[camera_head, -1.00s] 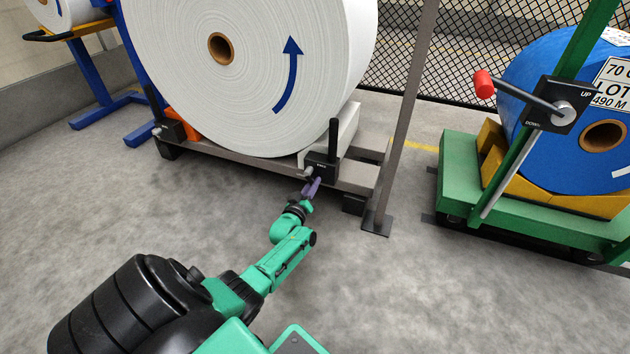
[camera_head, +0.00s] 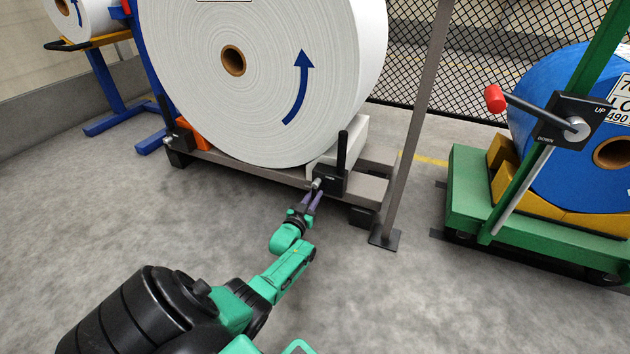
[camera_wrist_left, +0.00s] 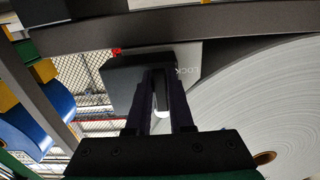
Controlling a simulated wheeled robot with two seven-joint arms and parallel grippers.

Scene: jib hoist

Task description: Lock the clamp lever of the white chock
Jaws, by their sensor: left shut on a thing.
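The white chock (camera_head: 345,138) sits under the right side of the big white roll (camera_head: 270,80), on the grey frame. A black clamp block (camera_head: 330,181) with a light label is in front of it, with a silver round end on its near side and an upright black bar (camera_head: 342,152) rising above it. My left gripper (camera_head: 313,197) has its purple fingers at the silver end and is shut on the clamp lever there; the fingers hide most of the held part. In the left wrist view, the dark fingers (camera_wrist_left: 161,95) reach up to the black block (camera_wrist_left: 124,82), beside the word LOCK.
A grey post (camera_head: 415,120) stands just right of the chock. A green cart (camera_head: 475,190) with a blue roll and a red-handled crank (camera_head: 495,98) is further right. An orange chock (camera_head: 191,135) is at the left. The floor in front is clear.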

